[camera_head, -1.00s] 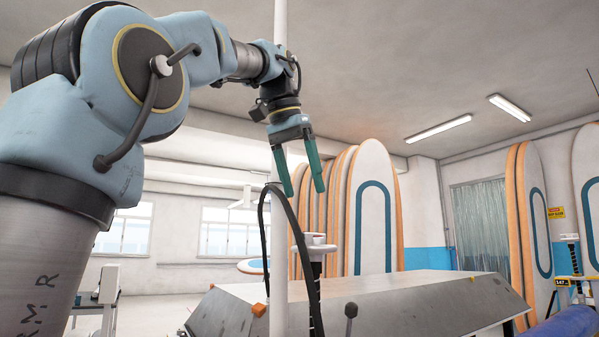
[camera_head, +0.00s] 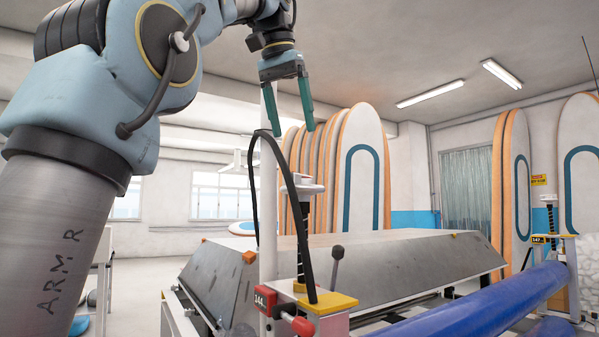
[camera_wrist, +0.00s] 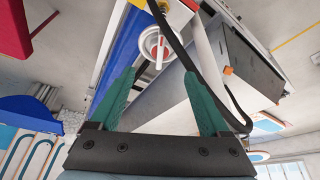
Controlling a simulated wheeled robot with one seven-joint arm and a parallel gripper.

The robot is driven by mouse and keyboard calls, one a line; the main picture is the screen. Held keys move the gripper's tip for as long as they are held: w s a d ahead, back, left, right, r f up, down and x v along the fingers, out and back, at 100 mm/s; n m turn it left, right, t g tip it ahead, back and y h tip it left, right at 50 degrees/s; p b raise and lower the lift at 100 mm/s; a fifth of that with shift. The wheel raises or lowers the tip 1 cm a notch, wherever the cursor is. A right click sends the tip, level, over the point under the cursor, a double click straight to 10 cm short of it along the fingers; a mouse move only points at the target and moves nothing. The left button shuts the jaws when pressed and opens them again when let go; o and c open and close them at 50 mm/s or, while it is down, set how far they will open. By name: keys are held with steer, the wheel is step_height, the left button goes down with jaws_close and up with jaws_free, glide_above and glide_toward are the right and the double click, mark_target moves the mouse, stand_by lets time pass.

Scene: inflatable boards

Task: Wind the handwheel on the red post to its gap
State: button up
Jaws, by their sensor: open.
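The near post's red readout block (camera_head: 265,300) shows 144, beside a yellow-topped base. The white handwheel (camera_head: 304,188) sits above it on an upright dark threaded screw (camera_head: 304,240). In the wrist view the handwheel (camera_wrist: 158,44) appears beyond the fingertips, with a red spot near its middle. My gripper (camera_head: 293,127) is open and empty, its green fingers pointing down above the handwheel and apart from it. The gap below the screw is too small to read. The gripper also shows in the wrist view (camera_wrist: 159,72).
A black hose (camera_head: 290,175) arches close beside the handwheel, near a white pole (camera_head: 267,200). A grey sloped metal table (camera_head: 400,265) stands behind. A blue roll (camera_head: 480,305) lies at right, near a second post with a yellow readout (camera_head: 540,239) showing 147.

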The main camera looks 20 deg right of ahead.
mark_target(302, 175)
steer(key=b+x, duration=0.2)
steer(key=x, duration=0.7)
steer(key=shift+w+d+f, duration=0.15)
steer(key=shift+f, duration=0.2)
steer(key=shift+c, duration=0.4)
steer(key=shift+r, duration=0.1)
jaws_close()
